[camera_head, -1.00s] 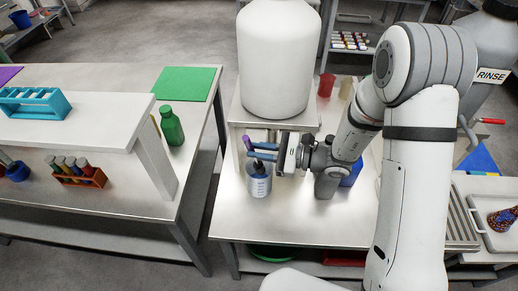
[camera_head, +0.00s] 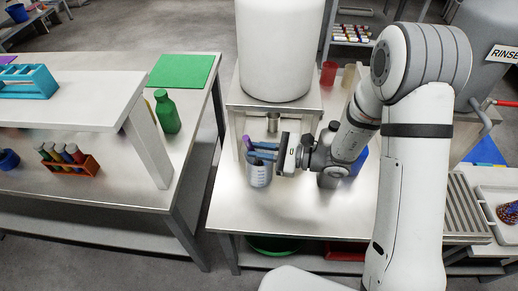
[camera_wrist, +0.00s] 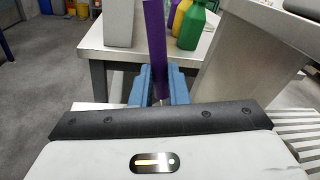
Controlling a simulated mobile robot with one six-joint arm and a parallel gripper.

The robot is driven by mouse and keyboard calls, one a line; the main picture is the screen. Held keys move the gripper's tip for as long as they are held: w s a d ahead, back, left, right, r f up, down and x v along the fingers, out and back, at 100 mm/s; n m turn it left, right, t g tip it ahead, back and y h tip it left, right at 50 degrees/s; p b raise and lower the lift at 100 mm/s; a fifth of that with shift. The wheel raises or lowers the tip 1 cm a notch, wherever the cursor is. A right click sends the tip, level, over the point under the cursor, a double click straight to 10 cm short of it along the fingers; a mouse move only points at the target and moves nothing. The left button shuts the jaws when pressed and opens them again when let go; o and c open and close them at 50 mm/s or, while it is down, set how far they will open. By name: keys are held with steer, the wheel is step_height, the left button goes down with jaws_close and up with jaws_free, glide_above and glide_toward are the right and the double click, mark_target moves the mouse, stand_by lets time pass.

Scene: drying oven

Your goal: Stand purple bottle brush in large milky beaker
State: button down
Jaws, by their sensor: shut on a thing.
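My gripper (camera_head: 262,149) is shut on the purple bottle brush (camera_head: 246,142), its blue fingers just over the mouth of the large milky beaker (camera_head: 258,173). In the wrist view, the purple brush (camera_wrist: 155,45) stands close to upright between the blue fingers (camera_wrist: 160,85). The beaker is pale and bluish with markings on its wall, and it stands on the metal table in front of the white tank's stand. The fingers hide part of the beaker's rim. The brush's lower end is hidden, so I cannot tell how deep it reaches.
A large white tank (camera_head: 279,50) on a metal stand (camera_head: 240,112) rises just behind the beaker. A blue object (camera_head: 358,165) is partly hidden behind my arm. A green bottle (camera_head: 166,112) and an orange tube rack (camera_head: 72,166) are on the left table. The table front is clear.

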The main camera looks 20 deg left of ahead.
steer(key=c, duration=1.3)
jaws_free()
steer(key=shift+d, duration=0.1)
steer(key=s+d+r+n+t+h, duration=0.1)
steer(key=s+d+r+n+h, duration=0.2)
steer(key=d, duration=0.8)
steer(key=s+d+r+n+t+h+p, duration=0.1)
steer(key=s+d+r+n+t+h, duration=0.1)
steer(key=d+r+n+h, duration=0.3)
steer(key=s+d+r+n+t+h, duration=0.2)
steer(key=d+h, duration=0.7)
steer(key=d, duration=0.9)
steer(key=shift+s+r+n+p, duration=0.1)
steer(key=shift+s+r+n, duration=0.25)
steer(key=shift+r+n, duration=0.25)
steer(key=shift+s+r+n+p, duration=0.1)
steer(key=shift+s+r+n, duration=0.25)
steer(key=shift+r, duration=0.35)
steer(key=shift+s+r+n+p, duration=0.1)
steer(key=shift+s+r+n, duration=0.2)
steer(key=shift+r+n, duration=0.3)
